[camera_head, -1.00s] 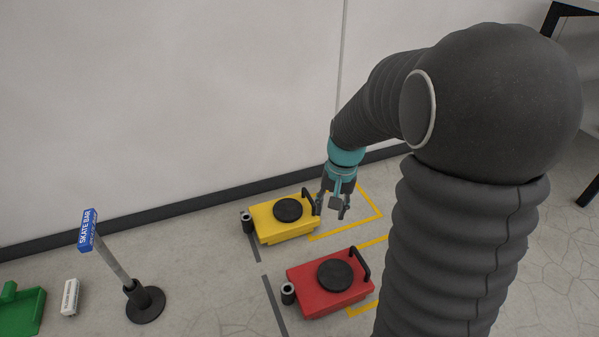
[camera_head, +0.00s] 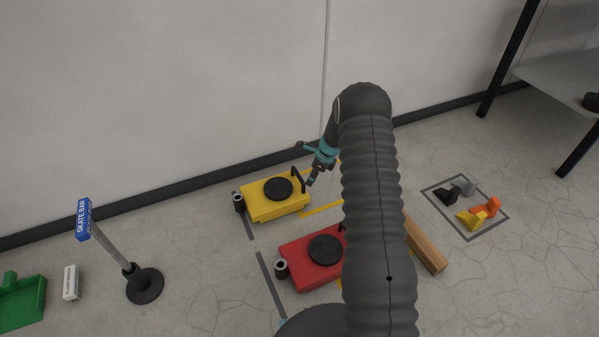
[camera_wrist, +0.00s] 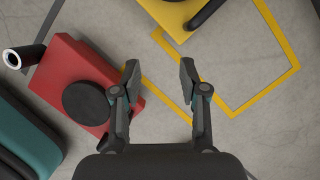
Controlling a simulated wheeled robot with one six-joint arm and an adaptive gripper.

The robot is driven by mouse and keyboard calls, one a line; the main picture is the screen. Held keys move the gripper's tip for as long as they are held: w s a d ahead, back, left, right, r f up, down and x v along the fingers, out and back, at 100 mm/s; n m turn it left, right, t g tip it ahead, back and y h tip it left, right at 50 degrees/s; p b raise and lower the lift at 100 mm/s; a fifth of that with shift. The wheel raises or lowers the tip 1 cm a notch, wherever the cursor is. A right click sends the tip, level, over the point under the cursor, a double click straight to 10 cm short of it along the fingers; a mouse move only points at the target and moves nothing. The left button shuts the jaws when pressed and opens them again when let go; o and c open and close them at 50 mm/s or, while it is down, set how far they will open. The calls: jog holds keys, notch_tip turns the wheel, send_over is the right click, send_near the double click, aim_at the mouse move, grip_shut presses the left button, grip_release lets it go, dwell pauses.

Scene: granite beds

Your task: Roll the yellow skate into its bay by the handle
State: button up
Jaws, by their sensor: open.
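The yellow skate (camera_head: 262,207) stands on the floor near the wall, with a round black pad on top and a black handle (camera_head: 298,180) at its right end. Its yellow-lined bay (camera_wrist: 270,97) lies to its right, partly hidden by my arm in the head view. My gripper (camera_head: 313,180) is just right of the handle in the head view. In the wrist view my gripper (camera_wrist: 159,78) is open and empty over bare floor. The yellow skate (camera_wrist: 170,16) and its handle (camera_wrist: 208,12) are cut off at the top edge, apart from the fingers.
A red skate (camera_head: 294,270) stands in front of the yellow one. A wooden beam (camera_head: 426,245) and a marked square with several coloured wedges (camera_head: 470,216) lie right. A sign post (camera_head: 110,250) and green tray (camera_head: 24,300) stand left.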

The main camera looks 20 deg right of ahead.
aim_at(298, 174)
jog(key=w+d+r+m+t, duration=0.2)
jog(key=w+r+m, duration=0.1)
jog(key=w+m, duration=0.55)
jog(key=shift+m, duration=0.65)
jog(key=x, duration=0.4)
jog(key=s+x, duration=0.1)
jog(key=x, duration=0.3)
jog(key=b+x, duration=0.1)
jog(key=x, duration=0.4)
jog(key=shift+s+a+f, duration=0.15)
jog(key=shift+f, duration=0.15)
grip_shut()
